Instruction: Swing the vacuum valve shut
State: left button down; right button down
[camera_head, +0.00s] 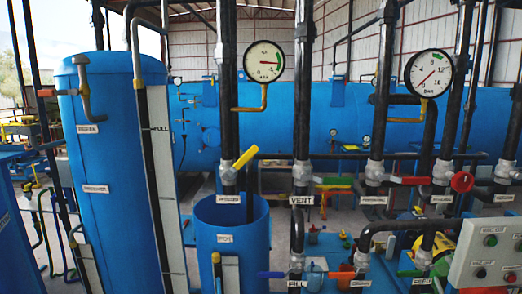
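Several labelled valves sit in a row on dark vertical pipes. The leftmost valve has a yellow lever (245,157) tilted up to the right of its pipe; the small label (229,199) below it is too blurred to read surely, so I cannot confirm which valve is the vacuum valve. The valve beside it, labelled VENT (302,200), has a green lever (335,184) pointing right, roughly level. Another valve has a red lever (410,181), also roughly level to the right. Neither of my grippers is in view.
A round gauge (264,62) hangs above the yellow lever, another gauge (429,73) at right. A blue open-topped tank (232,237) stands below the yellow lever. A tall blue tank (110,170) is at left, a control box (490,251) at lower right. Pipes crowd the space.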

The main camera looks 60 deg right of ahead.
aim_at(253, 149)
jog(key=z, duration=1.35)
